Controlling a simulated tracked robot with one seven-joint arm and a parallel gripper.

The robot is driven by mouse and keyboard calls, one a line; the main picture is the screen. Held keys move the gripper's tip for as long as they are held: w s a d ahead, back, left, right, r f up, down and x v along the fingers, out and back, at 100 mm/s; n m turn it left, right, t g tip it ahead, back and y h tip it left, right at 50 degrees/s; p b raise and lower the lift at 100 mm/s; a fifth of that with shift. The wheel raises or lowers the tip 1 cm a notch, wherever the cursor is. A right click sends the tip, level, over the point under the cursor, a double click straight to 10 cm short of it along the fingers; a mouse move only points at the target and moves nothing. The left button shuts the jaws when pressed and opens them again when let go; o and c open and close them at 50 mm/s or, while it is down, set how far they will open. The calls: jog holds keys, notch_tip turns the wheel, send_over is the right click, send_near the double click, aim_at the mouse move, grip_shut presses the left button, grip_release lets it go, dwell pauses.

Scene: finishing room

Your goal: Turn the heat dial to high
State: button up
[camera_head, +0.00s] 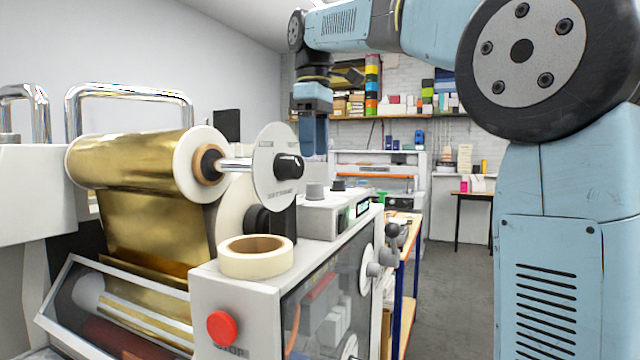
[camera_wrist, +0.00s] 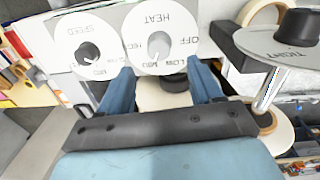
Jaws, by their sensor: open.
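The heat dial (camera_wrist: 160,40) is a white disc marked HEAT, with OFF, LOW and MED around it, in the upper middle of the wrist view. The fingers are apart from the dial's centre. In the head view my gripper (camera_head: 313,135) hangs pointing down, above the machine (camera_head: 235,300). Pale discs (camera_head: 365,270) show nearly edge-on on its right face; their labels are unreadable.
The speed dial (camera_wrist: 88,45) with a dark knob is left of the heat dial. A gold foil roll (camera_head: 140,160) with a large end disc (camera_head: 272,165) rises from the machine. A tape roll (camera_head: 257,256) and a red stop button (camera_head: 222,328) are near. Open floor (camera_head: 445,280) lies right.

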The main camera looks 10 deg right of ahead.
aim_at(315, 191)
notch_tip(315, 191, down, 8)
jog(key=shift+w+d+f, duration=0.1)
jog(key=shift+f, duration=0.05)
dwell(0.4)
jog(key=c, duration=1.1)
jog(key=shift+o, duration=0.3)
jog(key=shift+d, duration=0.2)
jog(key=shift+a, duration=0.15)
